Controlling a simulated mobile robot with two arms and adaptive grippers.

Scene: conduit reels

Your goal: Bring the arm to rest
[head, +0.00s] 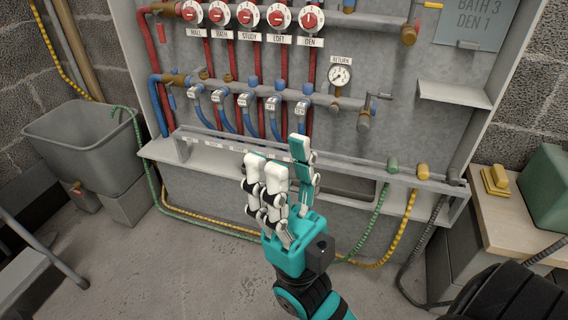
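My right gripper (279,158), teal with white and grey fingers, is in the middle of the head view. It points up and away, in front of the shelf of the grey manifold panel (385,45). Its fingers are extended and spread, with a gap between the white pair and the teal finger, and nothing shows between them. The fingertips overlap the shelf in the picture; I cannot tell how far apart they are. My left gripper is not in view.
Red dials (248,14), labelled valves (273,103) and a round gauge (340,75) are on the panel. A grey tub (85,135) stands left. Green and yellow hoses (408,215) hang below the shelf. A side bench (515,210) is right. The floor in front is partly clear.

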